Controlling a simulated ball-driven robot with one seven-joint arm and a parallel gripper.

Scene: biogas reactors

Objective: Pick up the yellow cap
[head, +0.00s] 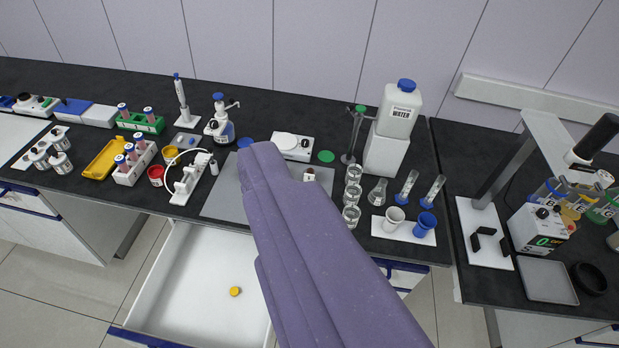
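A small yellow cap (235,291) lies on the white floor of an open drawer (197,270) below the bench, left of my purple arm. Nothing touches the cap, and it is fully visible. My purple arm covers the right part of the drawer and part of the bench. My gripper does not show in the head view.
The dark bench (285,125) carries a yellow tray (104,160), a tube rack (136,164), a white device with a tube (188,181), a scale (292,147), a water canister (399,110) and several glass vessels. A grey mat (225,196) lies behind the drawer.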

